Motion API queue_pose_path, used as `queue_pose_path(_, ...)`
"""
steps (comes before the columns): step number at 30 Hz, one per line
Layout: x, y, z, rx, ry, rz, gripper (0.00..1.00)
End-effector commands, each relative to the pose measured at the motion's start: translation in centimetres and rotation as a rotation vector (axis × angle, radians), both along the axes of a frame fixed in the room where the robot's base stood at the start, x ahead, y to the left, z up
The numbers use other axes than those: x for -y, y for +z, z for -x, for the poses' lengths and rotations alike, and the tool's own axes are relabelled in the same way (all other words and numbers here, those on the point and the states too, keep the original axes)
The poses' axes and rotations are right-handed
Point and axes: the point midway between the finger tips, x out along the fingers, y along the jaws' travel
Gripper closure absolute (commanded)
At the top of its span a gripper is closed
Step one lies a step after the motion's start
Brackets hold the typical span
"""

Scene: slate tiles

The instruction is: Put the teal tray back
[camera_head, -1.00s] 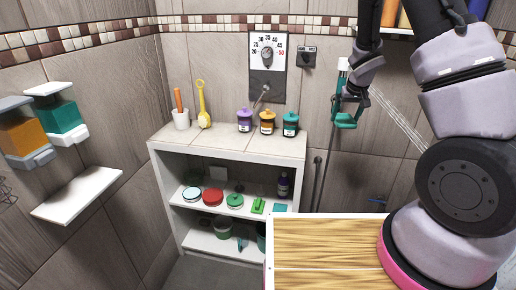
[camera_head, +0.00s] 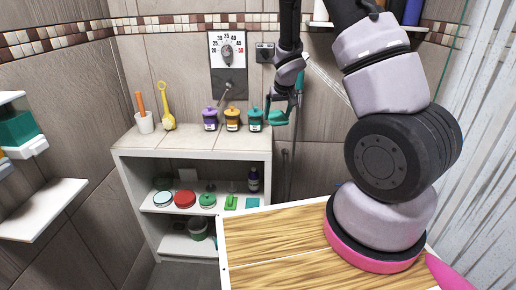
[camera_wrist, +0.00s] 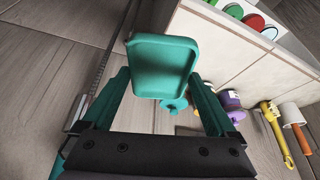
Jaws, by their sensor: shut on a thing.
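The teal tray (camera_wrist: 165,66) is a shallow rounded rectangular dish at the top middle of the wrist view. My gripper (camera_wrist: 163,85), with teal fingers, is shut on it. In the head view my gripper (camera_head: 284,100) hangs beside the right end of the white shelf unit, and the tray (camera_head: 278,118) shows small at its tip. The tray is in the air, just right of the teal-lidded jar (camera_head: 255,119). The exact grip contact is hard to make out.
A bare white wall shelf (camera_head: 40,208) is at left.

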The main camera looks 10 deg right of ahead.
Motion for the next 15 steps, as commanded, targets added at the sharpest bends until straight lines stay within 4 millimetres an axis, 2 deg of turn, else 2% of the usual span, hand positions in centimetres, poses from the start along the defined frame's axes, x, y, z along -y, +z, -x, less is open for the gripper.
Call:
queue_pose_path(9,-3.4,-1.9,-0.1,0.008,0.02,-0.003,0.62)
queue_pose_path(15,-5.7,-2.0,0.3,-0.011,0.033,-0.002,0.62)
